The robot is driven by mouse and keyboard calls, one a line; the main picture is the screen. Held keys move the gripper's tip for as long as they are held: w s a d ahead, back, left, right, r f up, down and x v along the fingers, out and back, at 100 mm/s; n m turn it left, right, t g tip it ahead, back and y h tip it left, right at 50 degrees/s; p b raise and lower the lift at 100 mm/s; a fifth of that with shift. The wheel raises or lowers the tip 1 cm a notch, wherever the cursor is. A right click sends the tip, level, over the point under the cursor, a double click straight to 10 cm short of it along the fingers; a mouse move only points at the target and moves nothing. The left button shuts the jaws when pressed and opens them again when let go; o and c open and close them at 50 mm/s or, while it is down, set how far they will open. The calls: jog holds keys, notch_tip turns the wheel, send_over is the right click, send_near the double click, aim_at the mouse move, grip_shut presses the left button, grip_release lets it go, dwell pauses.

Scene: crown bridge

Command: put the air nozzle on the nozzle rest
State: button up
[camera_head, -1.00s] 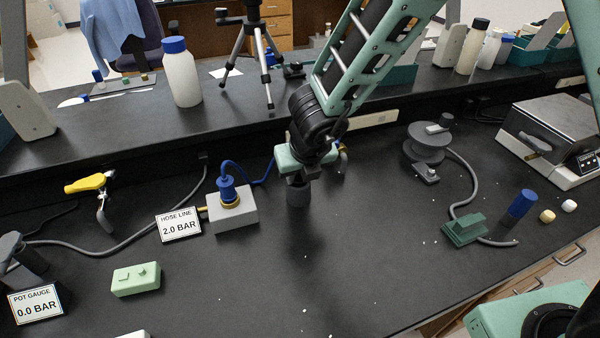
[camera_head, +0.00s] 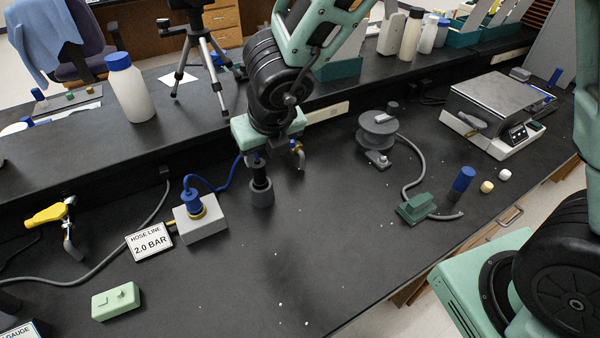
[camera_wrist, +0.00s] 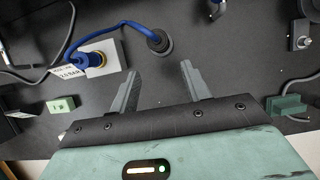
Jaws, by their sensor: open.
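The air nozzle shows as a dark upright body (camera_head: 259,172) below my gripper in the head view, with the blue hose leading to it. It stands in the dark grey round nozzle rest (camera_head: 262,194). In the wrist view the blue-topped nozzle (camera_wrist: 154,38) sits within the round rest (camera_wrist: 167,47), ahead of the fingertips. My gripper (camera_wrist: 160,80) is open, its two grey fingers apart with nothing between them. In the head view my gripper is above the nozzle, and its fingers are largely hidden.
A grey block (camera_head: 205,228) with a blue hose fitting (camera_head: 192,200) stands left of the rest, beside the 2.0 BAR hose line sign (camera_head: 149,241). A brass-and-grey tap (camera_head: 298,155) is close to the right. A round grey device (camera_head: 379,130) stands farther right. The front bench is mostly clear.

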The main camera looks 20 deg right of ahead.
jog(key=s+a+r+n+g+y, duration=0.1)
jog(key=s+a+r+n+y, duration=0.3)
jog(key=n, duration=0.7)
jog(key=s+a+r+n+y, duration=0.15)
jog(key=s+n, duration=0.35)
jog(key=n, duration=0.6)
jog(key=s+d+n+g+h, duration=0.3)
jog(key=s+d+n+h, duration=0.3)
jog(key=s+d+n, duration=0.5)
jog(key=s+n, duration=0.1)
jog(key=n, duration=0.7)
jog(key=shift+s+d, duration=0.15)
jog(key=shift+d, duration=0.1)
jog(key=shift+r, duration=0.3)
